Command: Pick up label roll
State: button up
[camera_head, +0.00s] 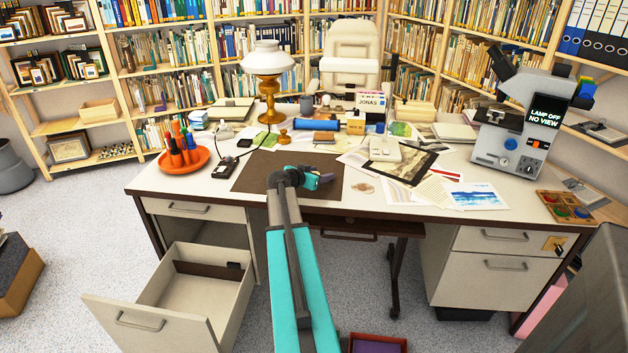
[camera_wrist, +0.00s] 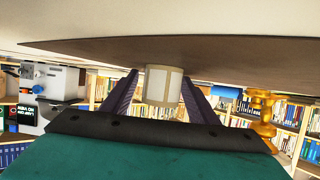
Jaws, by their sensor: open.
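My gripper (camera_head: 322,181) is low over the brown desk mat (camera_head: 255,172), near its middle. In the upside-down wrist view, its two dark purple fingers (camera_wrist: 162,98) are spread apart. A pale cream object (camera_wrist: 163,85) shows in the gap between them, with a visible space on each side. In the head view I cannot pick out the label roll for sure; my gripper and wrist hide part of the mat.
Behind the mat are a blue cylinder (camera_head: 315,125), a brass stamp (camera_head: 284,137) and a lamp (camera_head: 269,70). An orange tray of tools (camera_head: 198,163) stands left, a microscope (camera_head: 515,130) right. Papers and prints cover the right middle. A lower left drawer (camera_head: 160,318) is pulled out.

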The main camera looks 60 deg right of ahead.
dwell(0.3)
jog(key=c, duration=1.1)
jog(key=shift+r, duration=0.2)
jog(key=shift+r, duration=1.3)
jog(key=shift+w+a+r+b, duration=0.1)
jog(key=shift+a+r+b, duration=0.1)
jog(key=shift+r+b, duration=0.15)
jog(key=w+a, duration=0.2)
jog(key=a, duration=0.2)
jog(key=w+a+r+b, duration=0.1)
jog(key=w+a, duration=0.2)
jog(key=a, duration=0.1)
jog(key=w+a, duration=0.3)
jog(key=a, duration=0.2)
jog(key=shift+w+r, duration=0.2)
jog(key=shift+w, duration=0.05)
